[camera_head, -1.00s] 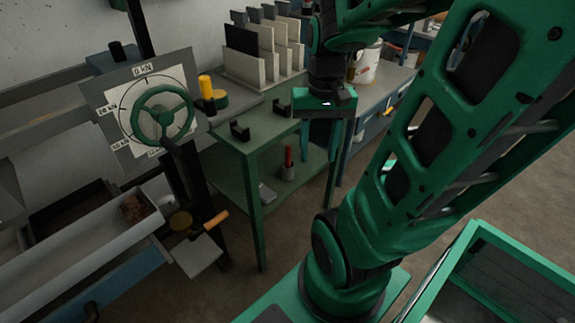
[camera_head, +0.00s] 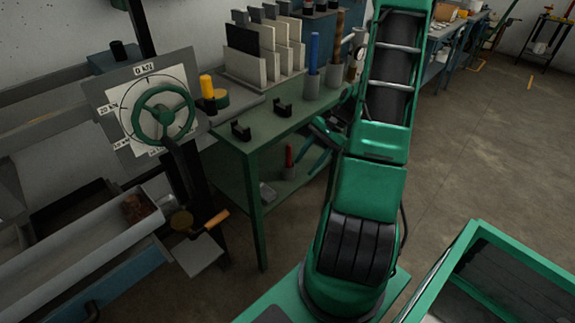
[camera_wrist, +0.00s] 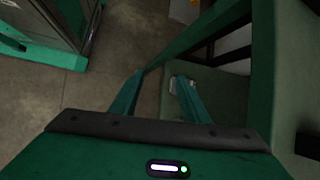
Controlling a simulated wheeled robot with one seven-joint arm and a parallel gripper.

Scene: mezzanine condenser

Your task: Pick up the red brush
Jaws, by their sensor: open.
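The red brush (camera_head: 289,156) stands upright in a small grey cup (camera_head: 289,173) on the lower shelf (camera_head: 234,178) of the green table; only its red upper part shows. My gripper (camera_head: 313,147) is just right of it in the head view, below the level of the tabletop, partly hidden by my arm. Its two green fingers are apart with nothing between them, as the wrist view (camera_wrist: 160,80) also shows. I cannot make out the red brush in the wrist view. A small grey-white thing there lies close by the right fingertip, too unclear to name.
The green tabletop (camera_head: 262,130) lies above the shelf, its front leg (camera_head: 256,215) left of the brush. On top stand a blue-handled item (camera_head: 314,50), a brown-handled item (camera_head: 339,38) and two black brackets. A small grey object (camera_head: 267,192) lies on the shelf. Open floor is to the right.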

